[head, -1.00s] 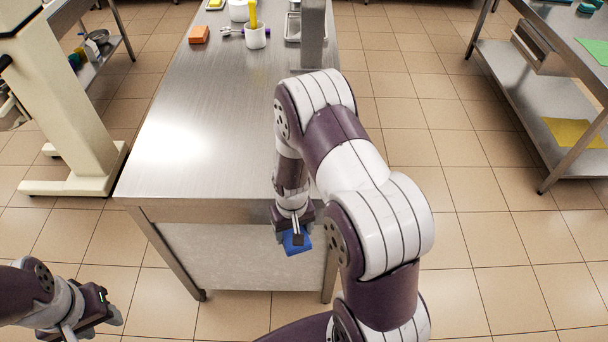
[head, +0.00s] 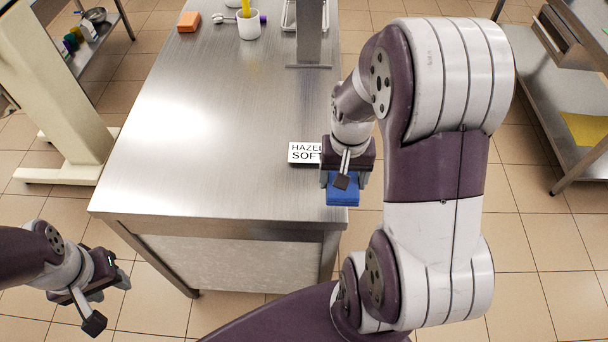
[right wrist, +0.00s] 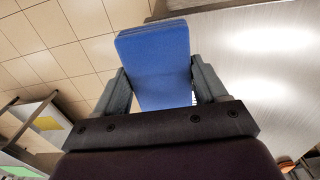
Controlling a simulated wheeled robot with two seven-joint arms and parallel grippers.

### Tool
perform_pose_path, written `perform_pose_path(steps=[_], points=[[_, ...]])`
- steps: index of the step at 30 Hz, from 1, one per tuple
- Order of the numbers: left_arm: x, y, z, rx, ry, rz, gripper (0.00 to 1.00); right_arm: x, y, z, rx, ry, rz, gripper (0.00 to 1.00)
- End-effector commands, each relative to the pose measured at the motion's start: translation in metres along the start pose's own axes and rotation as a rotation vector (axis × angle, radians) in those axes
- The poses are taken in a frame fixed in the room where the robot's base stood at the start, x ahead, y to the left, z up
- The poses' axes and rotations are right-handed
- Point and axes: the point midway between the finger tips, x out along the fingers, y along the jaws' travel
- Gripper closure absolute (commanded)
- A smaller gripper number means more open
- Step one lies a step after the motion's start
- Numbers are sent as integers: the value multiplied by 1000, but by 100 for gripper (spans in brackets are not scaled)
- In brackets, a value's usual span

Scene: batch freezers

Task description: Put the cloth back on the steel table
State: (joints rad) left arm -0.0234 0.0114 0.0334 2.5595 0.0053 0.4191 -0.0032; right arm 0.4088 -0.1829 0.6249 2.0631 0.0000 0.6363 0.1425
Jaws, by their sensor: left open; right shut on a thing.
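The blue folded cloth (head: 342,190) is held in my right gripper (head: 345,178) at the near right corner of the steel table (head: 210,150). In the right wrist view the cloth (right wrist: 158,60) sits between the two fingers of the right gripper (right wrist: 160,88), with the tabletop (right wrist: 260,50) to the right and floor to the left. Whether the cloth touches the table cannot be told. My left gripper (head: 112,290) is open and empty, left of the table's near edge and over the floor.
A white label card reading "HAZEL SOFT" (head: 304,152) stands on the table just behind my right gripper, partly hidden. An orange block (head: 189,22) and a white cup (head: 249,24) stand at the far end. The table's left and middle are clear.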

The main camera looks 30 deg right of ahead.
Motion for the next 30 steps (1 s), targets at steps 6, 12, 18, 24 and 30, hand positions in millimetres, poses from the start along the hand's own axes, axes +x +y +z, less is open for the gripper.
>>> perform_pose_path(steps=[6,12,18,24,30], points=[[-10,0,-1,0,0,0,57,37,-58,-25,-9,-5,2,53],[-14,0,-1,0,0,0,57,59,-90,-41,-4,-2,1,53],[-20,0,-2,0,0,0,57,90,-93,-42,-1,-5,2,53],[-20,0,-2,0,0,0,57,102,-93,-43,-1,0,0,53],[-18,0,-2,0,0,0,57,105,-93,-43,-1,-1,0,53]])
